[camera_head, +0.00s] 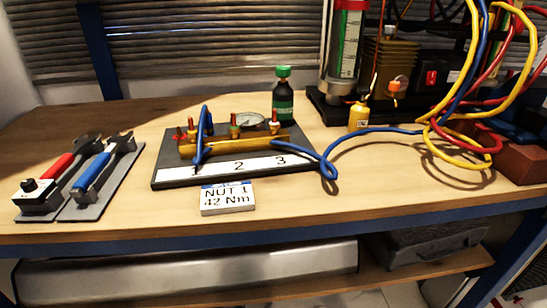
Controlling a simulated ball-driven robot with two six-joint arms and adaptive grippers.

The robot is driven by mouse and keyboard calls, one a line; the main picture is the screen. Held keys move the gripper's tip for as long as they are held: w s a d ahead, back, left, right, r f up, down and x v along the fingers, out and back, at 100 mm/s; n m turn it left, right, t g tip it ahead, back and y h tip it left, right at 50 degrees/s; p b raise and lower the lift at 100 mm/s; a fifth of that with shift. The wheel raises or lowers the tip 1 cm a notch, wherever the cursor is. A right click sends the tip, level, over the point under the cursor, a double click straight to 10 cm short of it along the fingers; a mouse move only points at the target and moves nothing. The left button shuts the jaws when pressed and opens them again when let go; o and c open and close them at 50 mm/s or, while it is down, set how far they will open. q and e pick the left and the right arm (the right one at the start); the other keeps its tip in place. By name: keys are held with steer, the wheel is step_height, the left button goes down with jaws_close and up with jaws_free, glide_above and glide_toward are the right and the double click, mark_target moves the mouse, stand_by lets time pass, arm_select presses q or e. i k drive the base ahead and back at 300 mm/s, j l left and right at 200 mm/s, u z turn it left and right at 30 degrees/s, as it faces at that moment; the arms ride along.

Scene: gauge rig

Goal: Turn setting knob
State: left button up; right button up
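A small black knob (30,185) sits on a white block at the near end of the red-handled tool (57,167), on the left of the bench; I take it for the setting knob. A blue-handled tool (93,171) lies beside it to the right. A card (228,198) reading "NUT 1 42 Nm" lies at the front of the bench. Behind it is the gauge rig, with a brass bar (235,146), a round gauge (250,119) and a white strip (240,166) numbered 1 to 3. Neither of my grippers shows.
A blue hose (370,132) runs from the rig to a tangle of yellow, red and blue hoses at right. A green-capped bottle (283,95), a small yellow bottle (359,115) and a pump unit (390,65) stand behind.

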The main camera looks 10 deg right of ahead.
mark_target(28, 186)
steer(key=k+j+u, duration=0.15)
steer(key=u, duration=0.85)
